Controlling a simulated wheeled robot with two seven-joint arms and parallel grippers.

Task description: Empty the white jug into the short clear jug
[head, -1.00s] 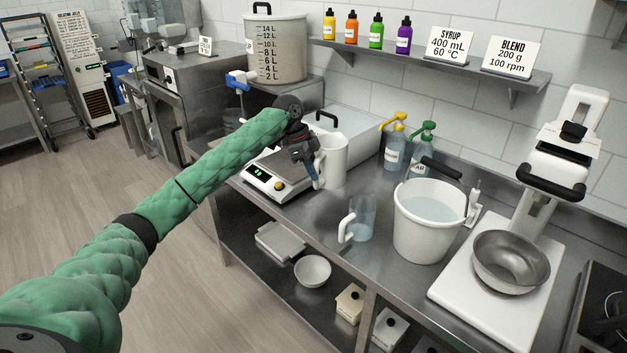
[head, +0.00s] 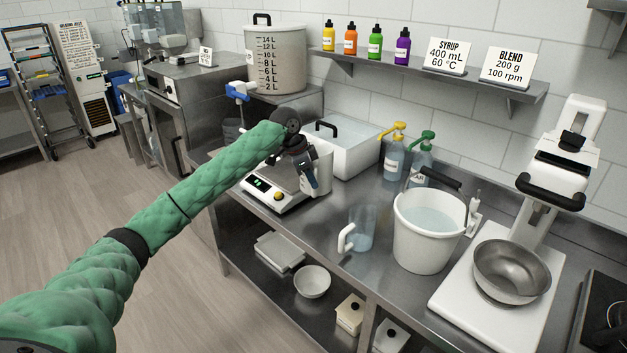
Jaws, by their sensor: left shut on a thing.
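The white jug (head: 321,166) is in the head view, mostly hidden behind my left gripper (head: 311,186). It is at the right side of the scale; whether it rests on anything or is tilted, I cannot tell. My left gripper is shut on the white jug, its fingers pointing down. The short clear jug (head: 363,231), with a white handle on its left, stands upright on the steel counter, to the right of and nearer than the gripper. The contents of the white jug are hidden. My right gripper is not in view.
A digital scale (head: 268,192) sits under my left arm. A white basin (head: 350,155) and pump bottles (head: 392,160) stand behind. A white bucket (head: 425,245) of liquid stands right of the clear jug, then a steel bowl (head: 511,272). The counter between scale and clear jug is bare.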

